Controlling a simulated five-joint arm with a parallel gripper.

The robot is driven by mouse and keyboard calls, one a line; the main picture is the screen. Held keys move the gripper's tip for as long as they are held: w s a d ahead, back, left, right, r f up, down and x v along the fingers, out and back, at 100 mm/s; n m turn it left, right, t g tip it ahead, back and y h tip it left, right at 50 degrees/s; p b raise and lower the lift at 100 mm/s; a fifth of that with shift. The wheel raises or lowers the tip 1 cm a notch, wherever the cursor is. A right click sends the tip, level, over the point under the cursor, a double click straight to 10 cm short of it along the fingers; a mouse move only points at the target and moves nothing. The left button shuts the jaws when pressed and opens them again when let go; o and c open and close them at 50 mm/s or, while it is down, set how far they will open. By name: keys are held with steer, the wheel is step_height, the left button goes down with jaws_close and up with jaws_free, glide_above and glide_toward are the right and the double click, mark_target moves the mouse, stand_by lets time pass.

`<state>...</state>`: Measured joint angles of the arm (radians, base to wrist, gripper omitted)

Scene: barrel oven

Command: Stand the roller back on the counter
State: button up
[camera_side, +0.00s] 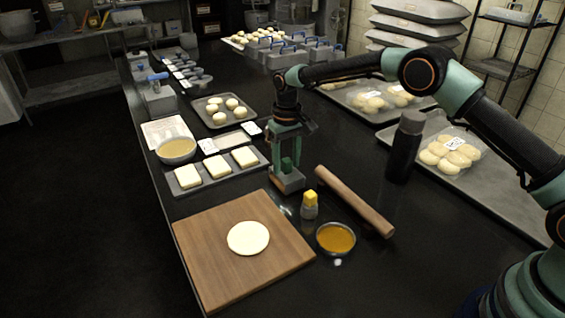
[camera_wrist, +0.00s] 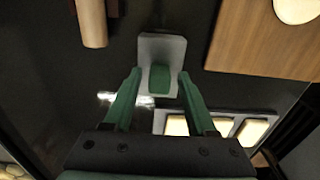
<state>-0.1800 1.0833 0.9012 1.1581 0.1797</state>
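In the wrist view my two green fingers (camera_wrist: 160,76) are apart, one on each side of the green grip, with a gap on both sides. A wooden rolling pin (camera_side: 353,200) lies on its side to the right. Part of it shows in the wrist view (camera_wrist: 92,22). Which of the two is the roller, I cannot tell.
The wooden board (camera_side: 205,262) with a dough disc (camera_side: 248,238) is in front. A yellow-topped shaker (camera_side: 310,205), a sauce bowl (camera_side: 336,238) and a dark bottle (camera_side: 405,147) stand to the right. A tray (camera_side: 180,191) with pale squares is left.

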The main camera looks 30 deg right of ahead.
stand_by(0.3)
steer(key=s+d+r+t, duration=0.1)
steer(key=s+d+r, duration=0.1)
steer(key=r, duration=0.8)
steer(key=s+d+r, duration=0.1)
steer(key=s+r, duration=0.1)
steer(key=r, duration=0.8)
steer(key=s+d+r+t, duration=0.2)
steer(key=s+d, duration=0.1)
steer(key=s, duration=0.4)
steer(key=s+d+r+t, duration=0.1)
steer(key=s+d+r, duration=0.15)
steer(key=s, duration=0.55)
steer(key=s+d+f+t, duration=0.1)
steer(key=s+f, duration=0.3)
steer(key=s, duration=0.4)
steer(key=shift+d+f+t, duration=0.3)
